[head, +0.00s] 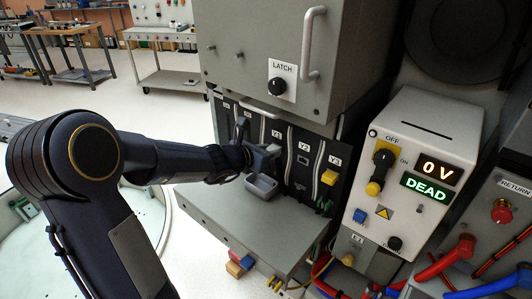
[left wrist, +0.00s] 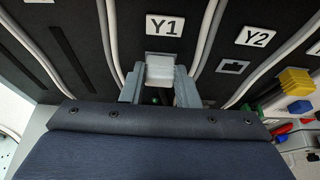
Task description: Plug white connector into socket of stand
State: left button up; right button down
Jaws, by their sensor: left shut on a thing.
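The white connector (left wrist: 161,73) sits between the two fingers of my left gripper (left wrist: 160,88), right below the Y1 label (left wrist: 165,26) in the left wrist view. The gripper is shut on it. The connector faces the black stand panel (head: 290,178) and covers the spot under Y1; I cannot tell whether it is in a socket or just in front. In the head view my left gripper (head: 265,153) reaches the panel at Y1, and the connector is hard to make out. The Y2 socket (left wrist: 234,68) is empty. My right gripper is not in view.
A yellow connector (head: 329,177) is at Y3. A LATCH cabinet (head: 255,60) overhangs the panel. The box at right reads 0 V, DEAD (head: 430,188). White cables run down the panel.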

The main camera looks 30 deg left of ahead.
pick_arm(q)
jog(key=o, duration=0.7)
jog(key=shift+w, duration=0.15)
jog(key=o, duration=0.4)
jog(key=shift+w, duration=0.1)
jog(key=shift+o, duration=0.2)
jog(key=f+p+v, duration=0.1)
jog(key=p+v, duration=0.1)
jog(key=v, duration=0.9)
jog(key=shift+s, duration=0.6)
jog(key=shift+f, duration=0.15)
